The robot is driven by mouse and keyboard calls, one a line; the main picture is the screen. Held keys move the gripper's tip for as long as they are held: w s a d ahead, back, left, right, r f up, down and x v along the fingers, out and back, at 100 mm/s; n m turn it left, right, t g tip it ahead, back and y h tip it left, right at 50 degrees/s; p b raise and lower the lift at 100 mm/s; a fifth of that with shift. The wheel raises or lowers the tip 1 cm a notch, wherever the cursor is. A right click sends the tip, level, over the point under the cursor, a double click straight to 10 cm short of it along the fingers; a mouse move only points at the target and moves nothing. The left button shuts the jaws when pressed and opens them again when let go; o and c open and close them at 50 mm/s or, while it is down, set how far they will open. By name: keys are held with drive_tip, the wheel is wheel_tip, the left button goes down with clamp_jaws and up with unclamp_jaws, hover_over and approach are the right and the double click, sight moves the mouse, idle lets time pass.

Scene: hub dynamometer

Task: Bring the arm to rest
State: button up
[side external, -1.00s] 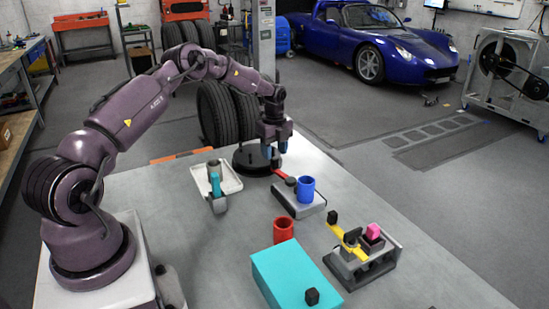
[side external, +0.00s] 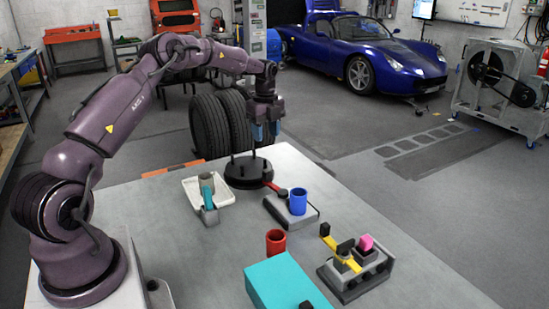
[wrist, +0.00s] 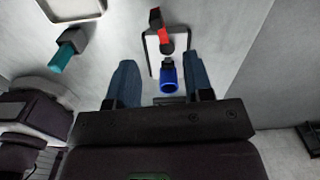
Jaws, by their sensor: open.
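My gripper (side external: 265,137) is open and empty. It hangs fingers down above the black round stand (side external: 249,171) at the back of the grey table, clear of it. In the wrist view its two blue fingers stand wide apart, with nothing held between them (wrist: 161,82). The blue cup (side external: 298,201) stands on a grey block with a red lever (side external: 272,187) beside it. In the wrist view the blue cup (wrist: 167,80) shows between and beyond the fingers.
A white tray (side external: 224,196) holds a grey-brown cylinder. A teal-handled piece (side external: 207,190) lies by it. Tyres (side external: 210,125) stand behind the table.

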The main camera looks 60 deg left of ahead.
drive_tip(key=s+d+r+n+t, duration=0.2)
drive_tip(key=s+d+r+n, duration=0.3)
drive_tip(key=s+d, duration=0.4)
drive_tip(key=s+d+r+n+t, duration=0.1)
drive_tip(key=s+d+r+n, duration=0.5)
drive_tip(key=s+d, duration=0.3)
drive_tip(key=s+d+r+n+t, duration=0.2)
drive_tip(key=s+d+r+n, duration=0.3)
drive_tip(key=s+d, duration=0.4)
drive_tip(key=shift+s+d+r+n+t, duration=0.3)
drive_tip(key=shift+d+r+n, duration=0.1)
drive_tip(key=shift+d+r, duration=0.35)
drive_tip(key=shift+f, duration=0.1)
